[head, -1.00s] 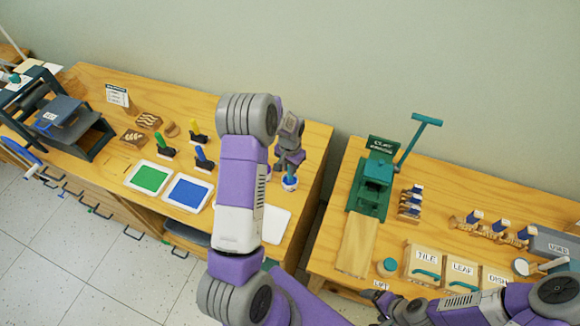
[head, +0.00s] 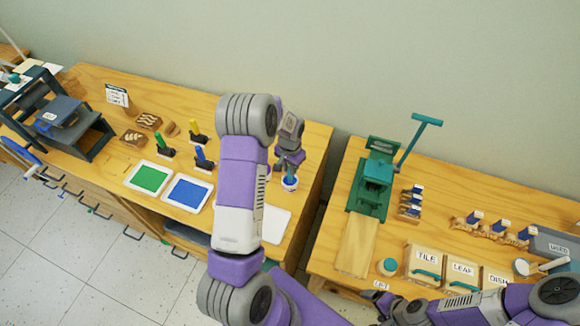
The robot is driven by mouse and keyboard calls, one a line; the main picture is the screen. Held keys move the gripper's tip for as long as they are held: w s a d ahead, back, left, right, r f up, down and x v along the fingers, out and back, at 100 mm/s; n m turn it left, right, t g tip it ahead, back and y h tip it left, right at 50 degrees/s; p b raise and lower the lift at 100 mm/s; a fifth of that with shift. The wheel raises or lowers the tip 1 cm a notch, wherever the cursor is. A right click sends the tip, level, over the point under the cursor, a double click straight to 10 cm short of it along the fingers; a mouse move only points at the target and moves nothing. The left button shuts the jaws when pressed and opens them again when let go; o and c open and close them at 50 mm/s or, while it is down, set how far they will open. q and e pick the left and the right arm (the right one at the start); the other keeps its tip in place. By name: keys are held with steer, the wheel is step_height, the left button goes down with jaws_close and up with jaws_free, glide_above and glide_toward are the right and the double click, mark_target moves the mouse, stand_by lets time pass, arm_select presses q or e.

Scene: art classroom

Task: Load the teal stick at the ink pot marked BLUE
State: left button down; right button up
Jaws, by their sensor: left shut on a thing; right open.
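No label on this pot is readable. Another pot beside it is mostly hidden behind my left arm.
A green ink tray (head: 147,178) and a blue ink tray (head: 188,193) lie left of my arm, with several handled tools behind them. A white sheet (head: 275,224) lies right of my arm. The clay press (head: 375,180) stands across the gap on the right table.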

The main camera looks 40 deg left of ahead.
arm_select(q)
steer(key=shift+r+p, duration=2.1)
steer(key=shift+r, duration=1.4)
steer(key=shift+f, duration=0.1)
